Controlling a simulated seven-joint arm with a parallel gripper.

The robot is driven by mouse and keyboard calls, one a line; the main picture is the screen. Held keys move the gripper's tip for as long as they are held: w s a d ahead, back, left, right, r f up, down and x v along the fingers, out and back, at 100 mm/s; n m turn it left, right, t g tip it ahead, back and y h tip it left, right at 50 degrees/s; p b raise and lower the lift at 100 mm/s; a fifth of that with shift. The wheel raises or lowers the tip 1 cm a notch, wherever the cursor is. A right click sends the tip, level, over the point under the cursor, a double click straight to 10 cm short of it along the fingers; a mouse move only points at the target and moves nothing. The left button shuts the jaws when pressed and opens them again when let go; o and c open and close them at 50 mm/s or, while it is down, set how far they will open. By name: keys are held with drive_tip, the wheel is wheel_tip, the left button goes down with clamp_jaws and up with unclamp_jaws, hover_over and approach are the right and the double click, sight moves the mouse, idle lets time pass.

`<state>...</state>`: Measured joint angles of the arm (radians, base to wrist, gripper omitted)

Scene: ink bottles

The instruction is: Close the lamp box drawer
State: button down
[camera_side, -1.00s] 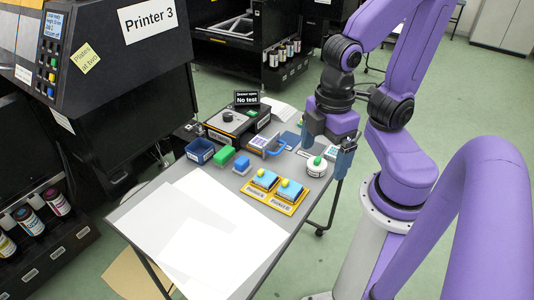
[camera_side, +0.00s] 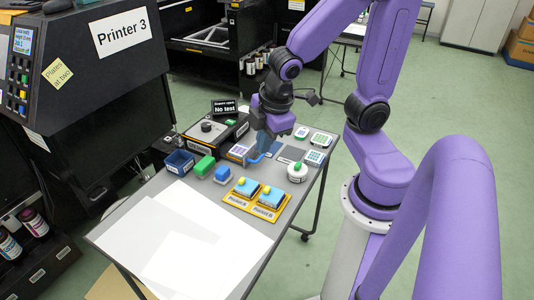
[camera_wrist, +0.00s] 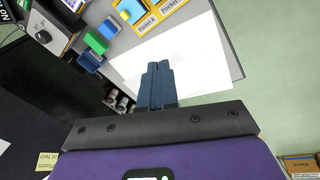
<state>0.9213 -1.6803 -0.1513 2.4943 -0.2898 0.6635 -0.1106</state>
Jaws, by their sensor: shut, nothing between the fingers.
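The black lamp box (camera_side: 207,128) with a round knob stands at the back of the table; it also shows at the upper left of the wrist view (camera_wrist: 43,36). Its drawer (camera_side: 238,150) is pulled out toward the right front, with a blue handle (camera_side: 257,158) on its end. A small display (camera_side: 224,108) on the box reads "Drawer open, No test". My gripper (camera_side: 263,149) is shut and empty, its fingers pointing down close to the handle. I cannot tell whether they touch it. The shut fingers also show in the wrist view (camera_wrist: 158,68); the handle is not clear there.
A blue bin (camera_side: 180,162), a green block (camera_side: 204,166) and a blue block (camera_side: 223,174) stand left of the drawer. A yellow two-pocket tray (camera_side: 236,203) lies in front. A white round pot (camera_side: 297,172) stands right. White sheets (camera_side: 190,240) cover the near table.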

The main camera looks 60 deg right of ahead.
drive_tip(key=w+d+f+n+t, duration=0.1)
drive_tip(key=w+d+f, duration=0.2)
drive_tip(key=w+d, duration=0.4)
drive_tip(key=w+d+f+n+t, duration=0.1)
drive_tip(key=w+d+f, duration=0.25)
drive_tip(key=d, duration=0.45)
drive_tip(key=s+d+f+n+y, duration=0.3)
drive_tip(key=s+d+f+y, duration=0.2)
drive_tip(key=s+d+f, duration=0.4)
drive_tip(key=x, duration=0.2)
drive_tip(key=w+x, duration=0.1)
drive_tip(key=x, duration=0.2)
drive_tip(key=d+x, duration=0.1)
drive_tip(key=x, duration=0.2)
drive_tip(key=shift+w+d, duration=0.15)
drive_tip(key=shift+w, duration=0.05)
drive_tip(key=w, duration=0.1)
drive_tip(key=w+f, duration=0.1)
drive_tip(key=w, duration=0.1)
drive_tip(key=shift+h, duration=0.3)
drive_tip(key=shift+w, duration=0.6)
drive_tip(key=shift+w, duration=0.1)
